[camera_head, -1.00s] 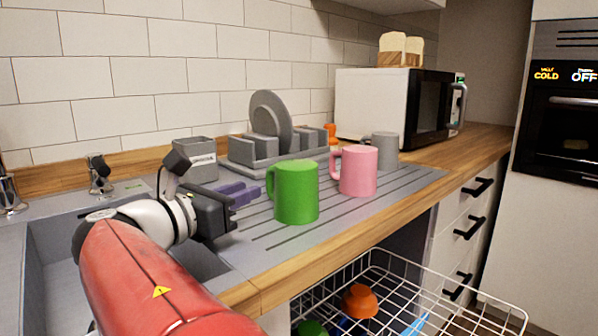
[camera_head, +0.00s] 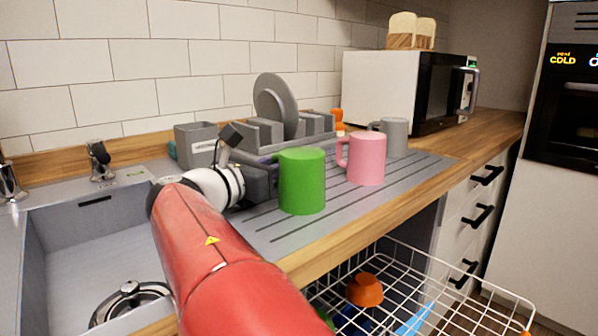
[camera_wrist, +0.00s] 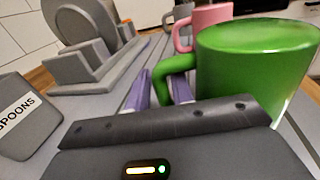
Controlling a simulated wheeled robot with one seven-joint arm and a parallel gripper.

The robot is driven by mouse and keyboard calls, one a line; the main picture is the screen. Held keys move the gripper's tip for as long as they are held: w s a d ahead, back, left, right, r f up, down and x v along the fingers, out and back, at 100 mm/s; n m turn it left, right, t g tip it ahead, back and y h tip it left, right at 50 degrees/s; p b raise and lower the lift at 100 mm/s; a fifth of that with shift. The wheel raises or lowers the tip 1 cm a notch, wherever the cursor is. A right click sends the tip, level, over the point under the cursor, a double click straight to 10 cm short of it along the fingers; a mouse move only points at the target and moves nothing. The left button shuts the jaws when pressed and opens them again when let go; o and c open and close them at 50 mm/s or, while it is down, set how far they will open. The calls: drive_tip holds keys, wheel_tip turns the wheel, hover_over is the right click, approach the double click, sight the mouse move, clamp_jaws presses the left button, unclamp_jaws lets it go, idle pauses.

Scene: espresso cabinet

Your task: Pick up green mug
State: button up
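The green mug (camera_head: 303,182) stands upright on the grey ribbed drainboard (camera_head: 281,238), its handle toward the left. In the wrist view the green mug (camera_wrist: 255,75) fills the right side. My gripper (camera_wrist: 162,90) has two purple fingers spread apart. The mug's handle shows between them, with the mug body to the right of the right finger. Contact with the handle cannot be made out. In the head view my gripper (camera_head: 270,160) is at the mug's left, its fingertips mostly hidden behind the mug.
A pink mug (camera_head: 367,160) and a grey mug (camera_head: 396,138) stand to the right. A dish rack (camera_head: 290,132) with plates and a grey spoons holder (camera_head: 196,147) are behind. The sink (camera_head: 95,240) is at left. A wire basket (camera_head: 410,262) is below the counter edge.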

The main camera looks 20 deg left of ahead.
clamp_jaws()
drive_tip(key=shift+r, duration=0.15)
